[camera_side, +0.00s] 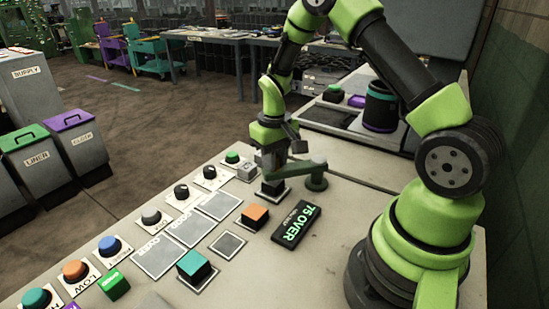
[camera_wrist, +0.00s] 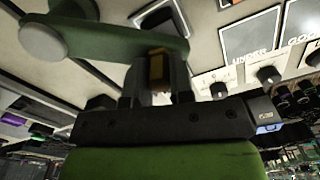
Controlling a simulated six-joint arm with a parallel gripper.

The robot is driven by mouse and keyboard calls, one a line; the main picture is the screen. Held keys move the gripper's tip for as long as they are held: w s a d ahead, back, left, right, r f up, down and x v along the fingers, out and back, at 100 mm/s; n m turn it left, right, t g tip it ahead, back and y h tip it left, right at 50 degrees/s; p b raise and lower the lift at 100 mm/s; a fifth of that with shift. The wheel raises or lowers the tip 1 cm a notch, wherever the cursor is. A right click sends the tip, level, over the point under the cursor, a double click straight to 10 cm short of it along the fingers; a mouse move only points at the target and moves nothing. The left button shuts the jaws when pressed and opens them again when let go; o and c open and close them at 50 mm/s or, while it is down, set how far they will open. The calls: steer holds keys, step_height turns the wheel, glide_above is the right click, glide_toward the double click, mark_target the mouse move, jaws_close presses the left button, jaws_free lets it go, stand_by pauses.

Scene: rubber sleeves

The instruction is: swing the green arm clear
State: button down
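The dark green swing arm (camera_side: 303,166) sits low over the bench on a round pivot post (camera_side: 316,181). It reaches left from the post, and its free end is over a dark square block or stand (camera_side: 271,187). My gripper (camera_side: 272,160) points down at this free end. In the wrist view the green arm (camera_wrist: 105,42) crosses the top, and my gripper's fingers (camera_wrist: 157,85) straddle a narrow brownish-yellow piece (camera_wrist: 157,66) by its end. I cannot tell whether the fingers press on that piece.
A black "75 OVER" display (camera_side: 296,224), an orange block (camera_side: 255,215) and a teal block (camera_side: 195,266) are in front. Flat marked pads (camera_side: 158,256) and a row of buttons and knobs (camera_side: 110,246) line the left edge. A dark bin (camera_side: 379,106) stands behind right.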

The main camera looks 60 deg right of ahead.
steer(key=shift+d, duration=0.1)
steer(key=shift+w+d+m, duration=0.85)
steer(key=shift+d+m, duration=0.1)
steer(key=shift+m, duration=0.45)
steer(key=d+m, duration=0.2)
steer(key=w+d+m, duration=0.1)
steer(key=d+m, duration=0.1)
steer(key=w+d+m, duration=0.1)
steer(key=m, duration=0.1)
steer(key=shift+d, duration=0.4)
steer(key=shift+s+d+m, duration=0.25)
steer(key=shift+d+m, duration=0.9)
steer(key=shift+m, duration=0.2)
steer(key=shift+s+d+m, duration=0.2)
steer(key=shift+d+m, duration=0.95)
steer(key=shift+m, duration=0.2)
steer(key=shift+d, duration=0.1)
steer(key=c, duration=1)
jaws_free()
step_height(320, 180, up, 10)
